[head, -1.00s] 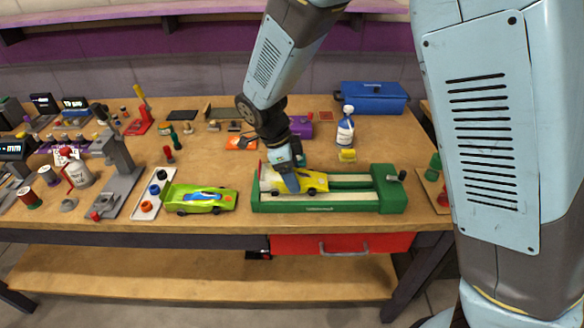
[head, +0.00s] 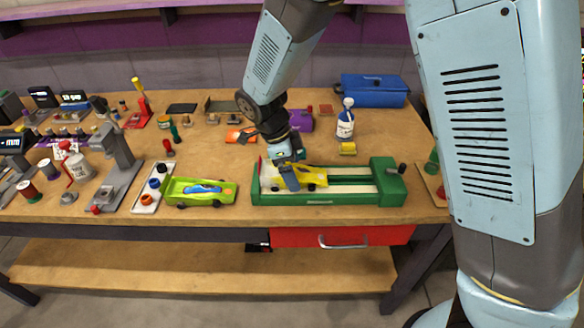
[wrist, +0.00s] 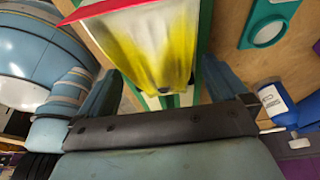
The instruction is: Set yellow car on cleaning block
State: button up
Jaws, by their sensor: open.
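The yellow car (head: 314,178) sits on the left part of a green block (head: 330,200) with pale strips, which appears to be the cleaning block. The car looks roughly level and in line with the strips. My gripper (head: 288,178) is lowered over the car's left half and hides part of it. In the wrist view, my gripper (wrist: 160,88) is open, with a finger on each side of the car's yellow and white body (wrist: 150,45). I cannot tell whether either finger touches the car. The car's underside is hidden.
A green car (head: 200,191) stands left of the block, beside a white tray (head: 152,188) of small pots. A spray bottle (head: 345,122) and a yellow piece (head: 347,149) stand behind the block. A blue toolbox (head: 374,91) is at the back right.

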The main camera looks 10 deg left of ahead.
jog(key=w+v, duration=0.1)
jog(key=v, duration=1.2)
jog(key=shift+s+r, duration=0.35)
jog(key=shift+s, duration=0.15)
jog(key=w+d+r+n+y, duration=0.1)
jog(key=d+r+n+y, duration=0.3)
jog(key=d, duration=0.7)
jog(key=w+d+r+n, duration=0.1)
jog(key=d+r+n, duration=0.1)
jog(key=d+r, duration=0.65)
jog(key=s+d+n+t, duration=0.2)
jog(key=s+d+n, duration=0.2)
jog(key=d, duration=0.6)
jog(key=s+d+n+t, duration=0.2)
jog(key=s+d+n, duration=0.3)
jog(key=s+d, duration=0.3)
jog(key=shift+d+t, duration=0.4)
jog(key=shift+d, duration=0.65)
